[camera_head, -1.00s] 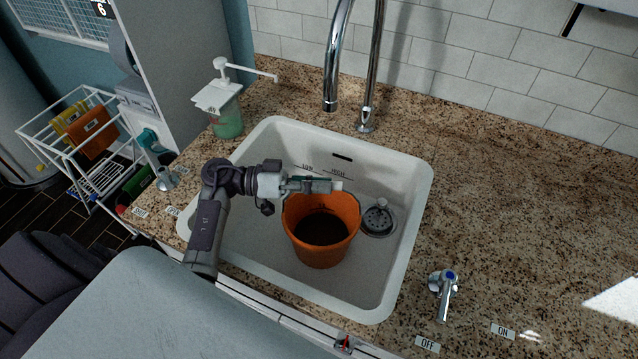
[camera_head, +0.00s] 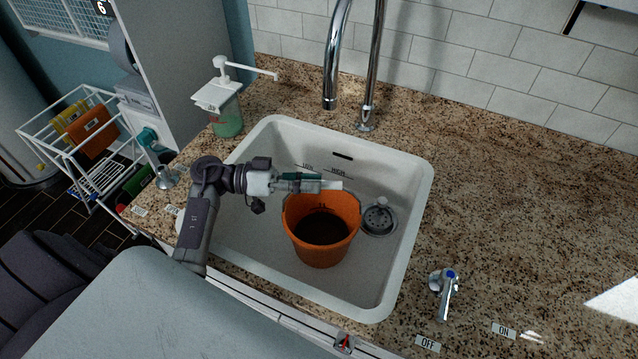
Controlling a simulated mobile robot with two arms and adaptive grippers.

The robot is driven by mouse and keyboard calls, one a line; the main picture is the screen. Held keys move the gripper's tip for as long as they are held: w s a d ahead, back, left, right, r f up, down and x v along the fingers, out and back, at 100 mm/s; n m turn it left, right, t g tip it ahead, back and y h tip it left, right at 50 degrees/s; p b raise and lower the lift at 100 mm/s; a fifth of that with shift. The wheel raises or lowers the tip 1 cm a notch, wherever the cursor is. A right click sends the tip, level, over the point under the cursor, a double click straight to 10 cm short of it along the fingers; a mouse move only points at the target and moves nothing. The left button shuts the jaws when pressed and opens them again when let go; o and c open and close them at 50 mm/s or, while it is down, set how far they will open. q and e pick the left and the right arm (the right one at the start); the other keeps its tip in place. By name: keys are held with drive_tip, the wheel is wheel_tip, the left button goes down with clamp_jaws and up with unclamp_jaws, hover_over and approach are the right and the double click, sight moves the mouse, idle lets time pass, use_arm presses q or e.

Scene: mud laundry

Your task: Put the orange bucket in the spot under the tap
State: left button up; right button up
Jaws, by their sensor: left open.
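The orange bucket (camera_head: 322,243) stands upright inside the white sink (camera_head: 372,304), near its middle. Its inside looks dark. The chrome tap (camera_head: 336,60) arches over the back of the sink, and its spout end is above and behind the bucket in the picture. My left gripper (camera_head: 334,185) reaches in from the left at the bucket's back rim. It is open, and its tips overlap the rim in the picture; I cannot tell whether they touch it. My right gripper is not in view.
The drain with its plug (camera_head: 379,219) is right of the bucket. A tap lever (camera_head: 444,283) with OFF and ON labels is on the granite counter (camera_head: 520,200) at right. A soap dispenser (camera_head: 226,115) stands behind left. A wire rack (camera_head: 80,140) is at far left.

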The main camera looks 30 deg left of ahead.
use_arm(q)
drive_tip(key=v, duration=0.4)
drive_tip(key=shift+s+a+f+b, duration=0.1)
drive_tip(key=shift+s+a+b, duration=0.05)
drive_tip(key=shift+a+b, duration=0.2)
drive_tip(key=shift+s+a, duration=0.2)
drive_tip(key=shift+a, duration=0.15)
